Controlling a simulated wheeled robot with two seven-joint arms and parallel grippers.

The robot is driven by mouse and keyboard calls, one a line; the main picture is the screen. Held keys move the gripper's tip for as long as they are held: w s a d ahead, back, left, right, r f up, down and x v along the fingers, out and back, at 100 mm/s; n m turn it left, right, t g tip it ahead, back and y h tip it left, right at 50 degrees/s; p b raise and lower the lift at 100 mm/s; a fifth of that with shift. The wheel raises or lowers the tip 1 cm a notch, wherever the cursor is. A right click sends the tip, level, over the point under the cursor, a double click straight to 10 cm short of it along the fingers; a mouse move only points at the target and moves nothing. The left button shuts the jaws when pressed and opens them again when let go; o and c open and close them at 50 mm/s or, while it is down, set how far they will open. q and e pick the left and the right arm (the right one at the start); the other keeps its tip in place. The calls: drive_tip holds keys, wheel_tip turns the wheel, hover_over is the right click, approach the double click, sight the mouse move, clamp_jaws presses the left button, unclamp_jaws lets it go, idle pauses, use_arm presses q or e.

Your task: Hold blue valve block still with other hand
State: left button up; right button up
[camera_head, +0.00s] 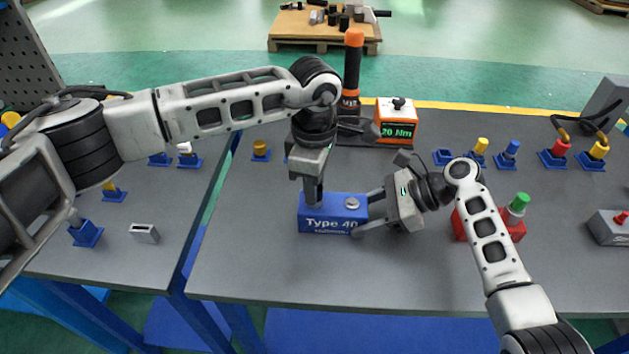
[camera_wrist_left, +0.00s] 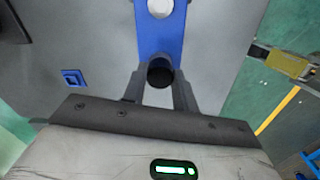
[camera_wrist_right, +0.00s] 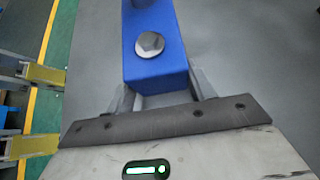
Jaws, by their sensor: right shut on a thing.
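The blue valve block (camera_head: 330,227), marked "Type 40", lies on the grey table with a silver hex fitting (camera_head: 352,204) on top, near its right end. My right gripper (camera_head: 370,212) is shut on the block's right end, one finger on each long side. In the right wrist view the block (camera_wrist_right: 158,72) sits between the fingers. My left gripper (camera_head: 313,198) points down over the block's left end. In the left wrist view its fingers stand either side of a black round fitting (camera_wrist_left: 160,72) at that end of the block (camera_wrist_left: 153,35); whether they press on it is unclear.
Behind stand an orange-topped black tool (camera_head: 353,65) and an orange box reading "20 Nm" (camera_head: 397,122). A red block with a green-capped fitting (camera_head: 516,208) is close behind my right forearm. Several blue fixtures line the back right. The table's front strip is clear.

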use_arm(q)
clamp_jaws()
drive_tip(key=m, duration=0.4)
drive_tip(key=shift+m, duration=0.6)
drive_tip(key=shift+m, duration=2.5)
